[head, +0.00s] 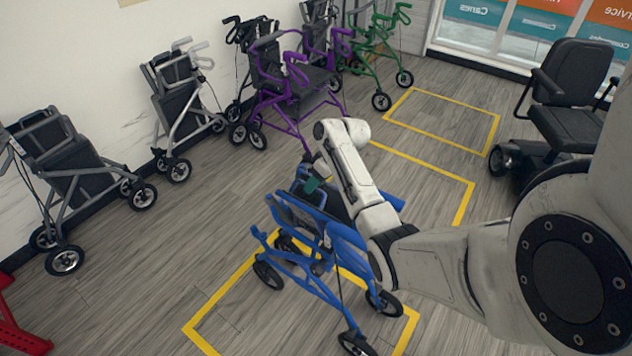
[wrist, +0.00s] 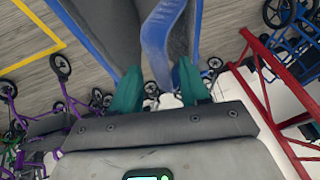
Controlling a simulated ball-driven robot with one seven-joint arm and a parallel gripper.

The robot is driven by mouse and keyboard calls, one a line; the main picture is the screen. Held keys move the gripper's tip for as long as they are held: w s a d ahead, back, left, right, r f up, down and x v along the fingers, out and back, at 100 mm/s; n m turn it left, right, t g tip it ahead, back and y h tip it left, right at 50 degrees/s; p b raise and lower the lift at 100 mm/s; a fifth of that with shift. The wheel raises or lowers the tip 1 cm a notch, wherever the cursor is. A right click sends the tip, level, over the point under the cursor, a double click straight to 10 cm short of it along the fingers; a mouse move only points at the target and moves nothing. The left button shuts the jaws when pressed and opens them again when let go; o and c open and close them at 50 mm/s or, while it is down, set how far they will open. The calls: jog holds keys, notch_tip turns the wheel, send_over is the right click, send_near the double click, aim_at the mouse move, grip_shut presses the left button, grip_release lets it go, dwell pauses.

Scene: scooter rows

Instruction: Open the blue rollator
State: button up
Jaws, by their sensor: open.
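The blue rollator (head: 318,228) stands on its wheels in the middle of the head view, inside a yellow floor outline. Its wheels stand some way apart; my arm hides part of its far side, and I cannot tell how far the frame is unfolded. My gripper (head: 312,184) is at the top of the rollator. In the wrist view my gripper (wrist: 158,88) has its two teal fingers apart. A blue bar of the rollator (wrist: 162,42) lies ahead of the gap between them, beside a dark grey panel. I cannot tell whether the fingers touch it.
A grey rollator (head: 75,165), a silver one (head: 180,98), a purple one (head: 293,85) and a green one (head: 375,40) stand along the wall. A black mobility scooter (head: 568,95) is at the right. A red frame (head: 15,320) is at lower left. Yellow-outlined floor (head: 440,120) behind is clear.

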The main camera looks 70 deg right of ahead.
jog(key=shift+c, duration=0.3)
grip_shut()
dwell(0.3)
